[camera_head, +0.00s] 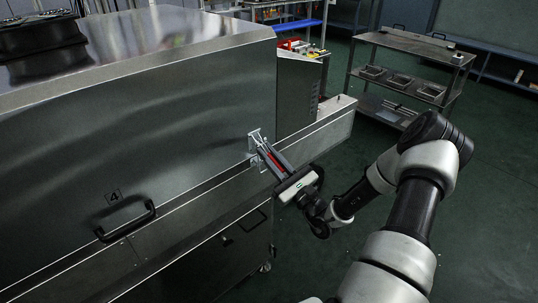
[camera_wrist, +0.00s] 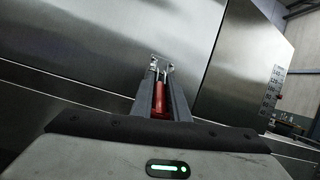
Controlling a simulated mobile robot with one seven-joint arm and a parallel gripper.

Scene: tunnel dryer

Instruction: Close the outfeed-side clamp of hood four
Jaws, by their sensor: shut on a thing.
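The hood (camera_head: 170,120) is a large brushed-metal cover with a plate marked 4 and a black handle (camera_head: 125,222) on its front. Its clamp (camera_head: 256,138) is a small metal latch with a red lever, fixed near the right end of the hood's front at the seam. In the wrist view the red lever (camera_wrist: 160,100) lies between the two fingers and the metal latch part (camera_wrist: 160,63) shows just beyond. My gripper (camera_head: 267,150) is shut on the red lever. The fingers hide part of the lever and latch.
A metal ledge (camera_head: 325,127) runs along below the hood and sticks out past its right end. A grey shelf cart (camera_head: 410,45) with trays stands at the back right. A control panel (camera_wrist: 273,90) shows at right in the wrist view.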

